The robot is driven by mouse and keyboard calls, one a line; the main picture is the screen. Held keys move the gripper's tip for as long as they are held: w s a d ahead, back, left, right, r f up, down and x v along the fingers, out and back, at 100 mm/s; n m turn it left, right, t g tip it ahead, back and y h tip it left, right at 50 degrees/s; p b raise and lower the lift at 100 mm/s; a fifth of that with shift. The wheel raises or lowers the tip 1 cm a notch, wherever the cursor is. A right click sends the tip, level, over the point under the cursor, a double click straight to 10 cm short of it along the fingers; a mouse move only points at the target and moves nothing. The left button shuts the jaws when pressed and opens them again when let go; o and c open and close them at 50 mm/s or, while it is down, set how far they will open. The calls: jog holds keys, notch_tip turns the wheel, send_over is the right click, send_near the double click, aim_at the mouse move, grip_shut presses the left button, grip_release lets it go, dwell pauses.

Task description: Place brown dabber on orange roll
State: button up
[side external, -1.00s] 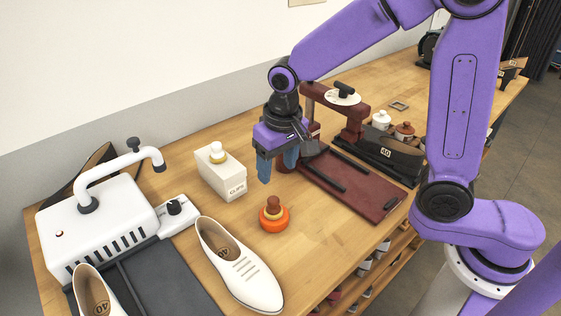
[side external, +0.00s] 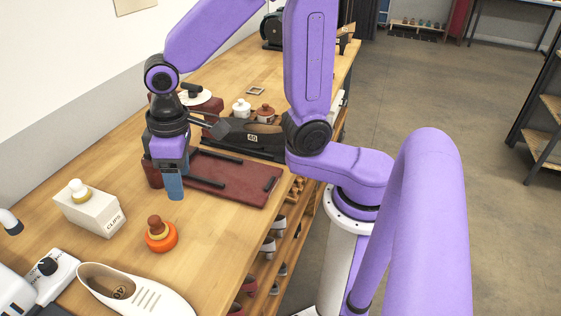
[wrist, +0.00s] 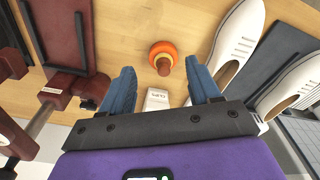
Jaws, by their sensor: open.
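The brown dabber (side external: 154,225) stands upright on top of the orange roll (side external: 161,243), with a tan ring at its foot. The roll rests on the wooden bench in front of my gripper (side external: 173,190). My gripper is open and empty, above the bench and apart from both. In the wrist view the dabber (wrist: 163,67) and the roll (wrist: 161,49) show ahead, between the lines of the two blue fingers of my gripper (wrist: 162,82). The dabber hides part of the roll there.
A white clips box (side external: 98,217) with a white-topped dabber (side external: 78,190) on it stands left of the roll. A cream shoe (side external: 140,294) lies in front. A dark red press (side external: 235,178) stands behind to the right. Bare bench lies right of the roll.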

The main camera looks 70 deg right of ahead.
jog(key=s+d+n, duration=0.3)
jog(key=s+d, duration=0.1)
jog(key=s, duration=0.4)
jog(key=s+d+n, duration=0.4)
jog(key=s+d, duration=0.1)
jog(key=s, duration=0.4)
jog(key=shift+d+r+g, duration=0.15)
jog(key=shift+d+g, duration=0.15)
jog(key=shift+g, duration=0.1)
